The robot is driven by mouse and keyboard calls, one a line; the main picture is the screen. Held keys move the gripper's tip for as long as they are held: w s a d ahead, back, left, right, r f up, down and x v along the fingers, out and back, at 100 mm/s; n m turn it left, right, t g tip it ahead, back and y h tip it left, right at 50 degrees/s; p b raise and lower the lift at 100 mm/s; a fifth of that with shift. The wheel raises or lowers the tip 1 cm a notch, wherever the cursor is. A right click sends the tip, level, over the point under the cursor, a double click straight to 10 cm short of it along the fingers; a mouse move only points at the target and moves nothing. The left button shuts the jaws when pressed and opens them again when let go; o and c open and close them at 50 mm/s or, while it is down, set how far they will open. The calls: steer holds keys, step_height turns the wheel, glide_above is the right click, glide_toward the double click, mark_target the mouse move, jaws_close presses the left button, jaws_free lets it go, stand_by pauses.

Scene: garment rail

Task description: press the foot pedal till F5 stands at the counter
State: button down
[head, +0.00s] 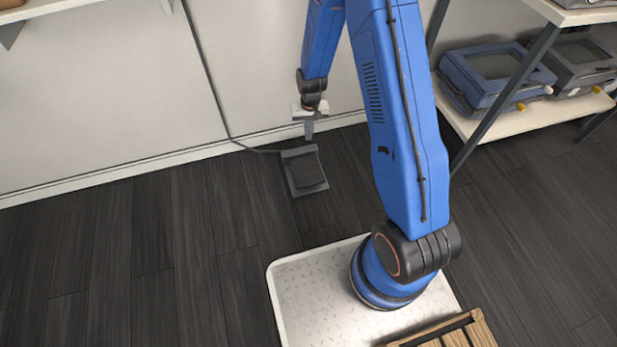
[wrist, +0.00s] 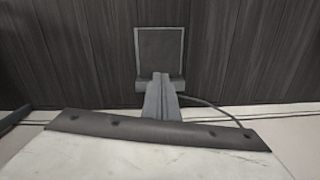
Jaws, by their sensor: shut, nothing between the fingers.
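The foot pedal (head: 305,171) is a dark flat plate in a grey frame on the floor near the wall, with a cable running from it up the wall. It also shows in the wrist view (wrist: 160,50), at the top middle. My gripper (head: 309,136) is shut and empty, pointing down above the pedal's wall-side end. In the wrist view my gripper's fingers (wrist: 160,84) overlap the pedal's near edge. I cannot tell whether they touch it. No F5 label and no hanging garment are in view.
A shelf rack (head: 469,126) stands at the right, with a blue case (head: 490,75) and a grey case beside it. A wooden crate (head: 455,335) sits at the bottom right. The dark floor (head: 150,250) left of the pedal is clear. The pale wall (head: 100,90) is close behind the pedal.

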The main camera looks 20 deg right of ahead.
steer(key=g, duration=0.1)
glide_toward(308, 176)
steer(key=shift+w+d+r, duration=0.1)
steer(key=shift+r, duration=0.4)
steer(key=shift+f, duration=0.8)
steer(key=shift+s+f, duration=0.2)
steer(key=shift+f, duration=1.15)
steer(key=shift+s+f, duration=0.15)
steer(key=shift+f, duration=1.2)
